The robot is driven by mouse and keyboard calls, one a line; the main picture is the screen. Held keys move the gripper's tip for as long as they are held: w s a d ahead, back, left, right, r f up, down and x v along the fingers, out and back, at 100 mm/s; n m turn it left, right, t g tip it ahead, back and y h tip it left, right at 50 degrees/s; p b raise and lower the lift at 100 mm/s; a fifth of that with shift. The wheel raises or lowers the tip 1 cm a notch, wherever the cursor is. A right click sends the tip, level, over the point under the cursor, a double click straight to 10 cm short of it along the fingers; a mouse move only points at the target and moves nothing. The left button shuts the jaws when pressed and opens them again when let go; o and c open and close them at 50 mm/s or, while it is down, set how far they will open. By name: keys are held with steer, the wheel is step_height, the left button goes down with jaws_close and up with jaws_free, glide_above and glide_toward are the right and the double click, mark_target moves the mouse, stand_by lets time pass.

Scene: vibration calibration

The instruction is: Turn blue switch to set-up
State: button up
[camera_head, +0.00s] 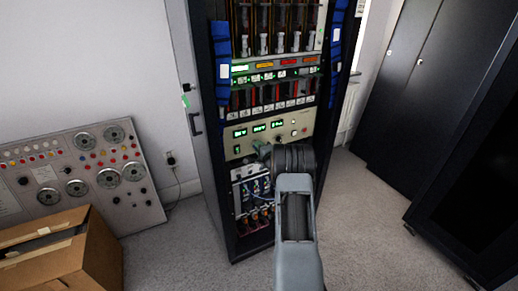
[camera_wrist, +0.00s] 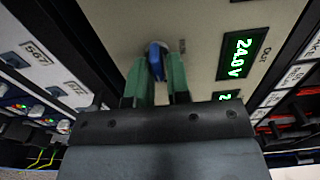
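The blue switch (camera_wrist: 157,58) sits on a beige panel (camera_wrist: 120,35) in the wrist view. My gripper (camera_wrist: 158,72) has its two green fingers on either side of the switch, close together, and appears shut on it. The switch's lower part is hidden between the fingers. In the head view my gripper (camera_head: 262,150) is at the beige panel (camera_head: 240,149) of the tall rack, and the switch is hidden there. The switch's position labels cannot be read.
The dark rack (camera_head: 205,150) has module rows above and below the panel. A console (camera_head: 80,170) and cardboard box (camera_head: 75,262) stand left, dark cabinets (camera_head: 425,80) right. Carpet (camera_head: 365,225) between is clear.

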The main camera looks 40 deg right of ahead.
steer(key=o, duration=0.3)
steer(key=s+a, duration=0.2)
steer(key=s, duration=1.1)
steer(key=shift+s, duration=0.35)
